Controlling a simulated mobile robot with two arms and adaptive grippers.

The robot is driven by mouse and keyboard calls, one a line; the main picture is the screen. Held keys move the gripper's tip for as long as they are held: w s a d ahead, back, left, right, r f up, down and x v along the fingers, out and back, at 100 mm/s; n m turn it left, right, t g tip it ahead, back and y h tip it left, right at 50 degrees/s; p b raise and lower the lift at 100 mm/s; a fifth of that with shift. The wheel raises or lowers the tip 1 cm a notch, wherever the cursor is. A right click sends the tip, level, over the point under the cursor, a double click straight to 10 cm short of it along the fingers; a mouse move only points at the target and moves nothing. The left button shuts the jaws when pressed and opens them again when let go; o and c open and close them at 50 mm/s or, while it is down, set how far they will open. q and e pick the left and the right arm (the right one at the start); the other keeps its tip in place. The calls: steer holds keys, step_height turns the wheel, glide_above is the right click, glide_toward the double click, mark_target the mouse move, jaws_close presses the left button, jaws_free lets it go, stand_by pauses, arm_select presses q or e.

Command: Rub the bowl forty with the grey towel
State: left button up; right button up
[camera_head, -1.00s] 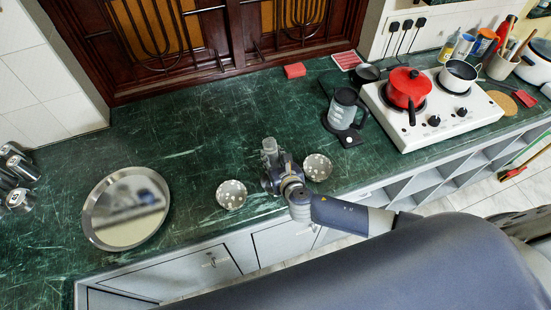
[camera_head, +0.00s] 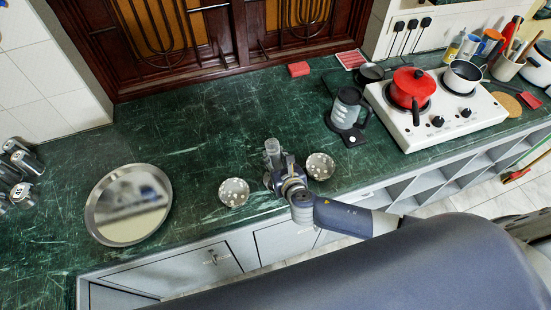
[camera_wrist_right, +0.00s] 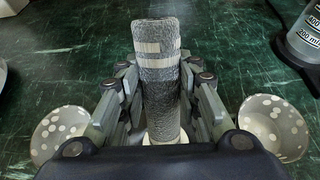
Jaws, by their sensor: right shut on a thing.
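A rolled grey towel (camera_wrist_right: 158,80) with pale bands stands between the fingers of my right gripper (camera_wrist_right: 157,115), which is shut on it. In the head view the towel's top (camera_head: 272,147) shows just beyond the right gripper (camera_head: 276,172), over the green counter. Two grey bowls with white spots sit on the counter, one left (camera_head: 233,192) and one right (camera_head: 320,166) of the gripper. They also show in the wrist view, left (camera_wrist_right: 58,130) and right (camera_wrist_right: 272,127). I cannot tell which is bowl forty. The towel's lower end is partly hidden. My left gripper is not in view.
A round metal tray (camera_head: 128,232) lies at the left of the counter. A grey measuring mug (camera_head: 345,108) stands at the back right, near a white stove (camera_head: 450,115) with a red pot (camera_head: 411,88). A red block (camera_head: 299,69) lies at the back. The counter's middle back is clear.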

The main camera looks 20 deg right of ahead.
steer(key=shift+w+r, duration=0.1)
steer(key=shift+r, duration=4.35)
